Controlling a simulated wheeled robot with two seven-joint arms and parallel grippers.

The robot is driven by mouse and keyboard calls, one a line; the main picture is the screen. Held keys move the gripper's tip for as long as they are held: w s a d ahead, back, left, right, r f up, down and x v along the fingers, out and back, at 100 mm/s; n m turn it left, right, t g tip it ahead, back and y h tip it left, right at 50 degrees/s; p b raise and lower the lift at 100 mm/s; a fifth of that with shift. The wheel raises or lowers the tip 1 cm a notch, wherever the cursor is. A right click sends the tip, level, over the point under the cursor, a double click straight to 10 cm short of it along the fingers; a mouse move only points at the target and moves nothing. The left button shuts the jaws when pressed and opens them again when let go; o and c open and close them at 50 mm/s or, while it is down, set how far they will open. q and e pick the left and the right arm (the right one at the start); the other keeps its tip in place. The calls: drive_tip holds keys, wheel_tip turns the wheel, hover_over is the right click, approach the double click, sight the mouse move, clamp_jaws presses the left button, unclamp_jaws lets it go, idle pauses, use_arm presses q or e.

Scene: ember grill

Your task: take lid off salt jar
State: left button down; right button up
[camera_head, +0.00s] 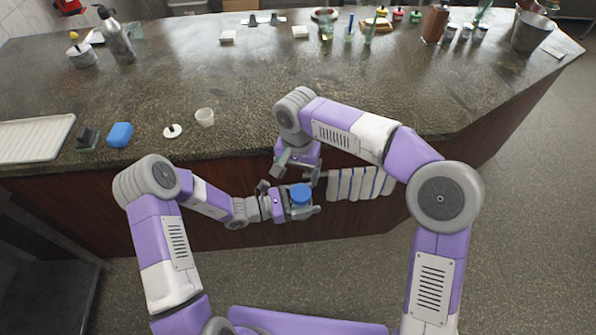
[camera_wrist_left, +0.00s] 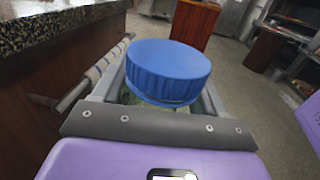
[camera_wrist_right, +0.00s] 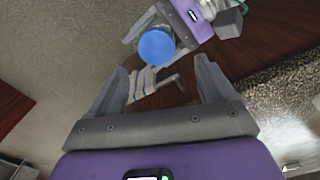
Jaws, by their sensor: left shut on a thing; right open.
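The salt jar's blue lid (camera_head: 300,194) sits on top of the jar. My left gripper (camera_head: 304,207) is shut around the jar and holds it in front of the counter, above the floor. In the left wrist view the lid (camera_wrist_left: 168,72) stands clear above the fingers, and the jar's body is mostly hidden below it. My right gripper (camera_head: 297,170) is just behind and above the jar in the head view. In the right wrist view its fingers (camera_wrist_right: 160,78) are open and empty, with the blue lid (camera_wrist_right: 157,47) beyond the fingertips, not between them.
The dark stone counter (camera_head: 250,75) lies behind both grippers. A striped towel (camera_head: 358,184) hangs on a rail at its front, close to my right gripper.

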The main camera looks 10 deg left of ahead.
sight(299, 194)
wheel_tip(299, 194, down, 8)
drive_tip(key=shift+r, duration=0.1)
idle(0.4)
drive_tip(key=shift+a, duration=0.1)
drive_tip(key=c, duration=1.1)
drive_tip(key=n, duration=0.6)
drive_tip(key=shift+s+r, duration=0.15)
drive_tip(key=n, duration=1)
drive_tip(key=shift+n, duration=0.3)
drive_tip(key=n, duration=0.6)
drive_tip(key=shift+d, duration=0.25)
